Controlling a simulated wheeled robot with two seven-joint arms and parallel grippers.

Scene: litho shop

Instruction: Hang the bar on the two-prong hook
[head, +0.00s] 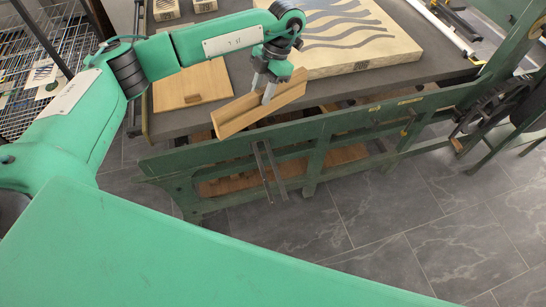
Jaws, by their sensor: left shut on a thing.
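The wooden bar (240,117) is a brown, grooved length of wood, tilted with its right end higher in the head view. My left gripper (263,92) is shut on it near the middle and holds it at the near edge of the press bed. The two-prong hook (261,168) shows as two thin grey metal prongs at the green side rail, below the bar in the picture. The bar appears apart from the prongs. My right gripper is not in view.
A green press frame (320,150) runs along the near side of a dark bed (180,122). On the bed lie a flat wooden board (185,88) and a large pale block with wavy grey stripes (350,40). A wire rack (30,70) stands at left. Grey tiled floor is clear in front.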

